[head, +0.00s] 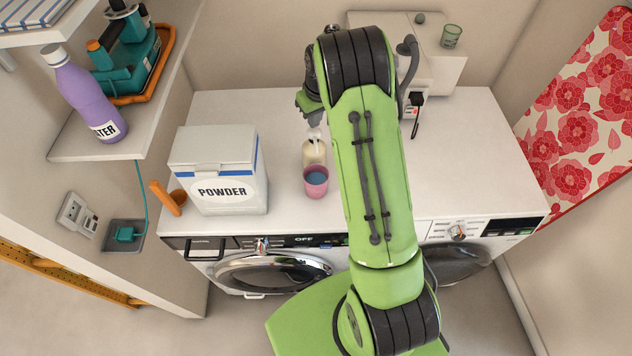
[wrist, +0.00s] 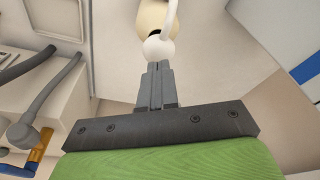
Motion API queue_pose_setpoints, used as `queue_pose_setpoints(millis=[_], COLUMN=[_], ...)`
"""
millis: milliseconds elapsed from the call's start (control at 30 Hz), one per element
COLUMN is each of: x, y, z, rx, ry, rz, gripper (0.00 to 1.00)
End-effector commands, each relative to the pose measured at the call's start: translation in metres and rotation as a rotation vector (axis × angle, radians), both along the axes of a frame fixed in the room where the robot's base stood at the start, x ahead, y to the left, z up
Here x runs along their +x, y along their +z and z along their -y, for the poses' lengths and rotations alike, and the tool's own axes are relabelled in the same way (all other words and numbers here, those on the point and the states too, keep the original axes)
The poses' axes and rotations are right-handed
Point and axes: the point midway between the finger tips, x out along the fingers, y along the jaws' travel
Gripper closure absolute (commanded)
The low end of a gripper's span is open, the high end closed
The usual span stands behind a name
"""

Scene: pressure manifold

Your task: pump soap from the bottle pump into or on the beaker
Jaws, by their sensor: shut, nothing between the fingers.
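The soap bottle (head: 314,152) is cream coloured with a white pump head (head: 314,134) and stands upright on the white worktop. A pink beaker (head: 316,183) with blue inside stands just in front of it. My gripper (head: 313,119) is behind and above the bottle, partly hidden by my arm. In the wrist view my gripper (wrist: 158,66) is shut with nothing between its fingers. Its tips appear right at the round white pump head (wrist: 158,48), with the cream bottle (wrist: 152,15) beyond. I cannot tell whether they touch. The beaker is not clear in the wrist view.
A white powder box (head: 217,185) stands left of the bottle, with an orange scoop (head: 167,198) beside it. A grey-white machine (head: 435,65) with a hose and a green cup (head: 451,36) stand at the back right. A purple bottle (head: 88,98) stands on the left shelf.

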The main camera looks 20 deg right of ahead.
Motion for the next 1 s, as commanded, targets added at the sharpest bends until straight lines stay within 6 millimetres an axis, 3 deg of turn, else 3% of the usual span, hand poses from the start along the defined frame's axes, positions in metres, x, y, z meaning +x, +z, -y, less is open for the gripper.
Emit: queue_pose_setpoints(millis=[333,1000], x=[0.000,0.000], y=[-0.002,-0.027], z=[0.000,0.000], rx=[0.000,0.000], ry=[0.000,0.000], rz=[0.000,-0.001], gripper=[1.00,1.00])
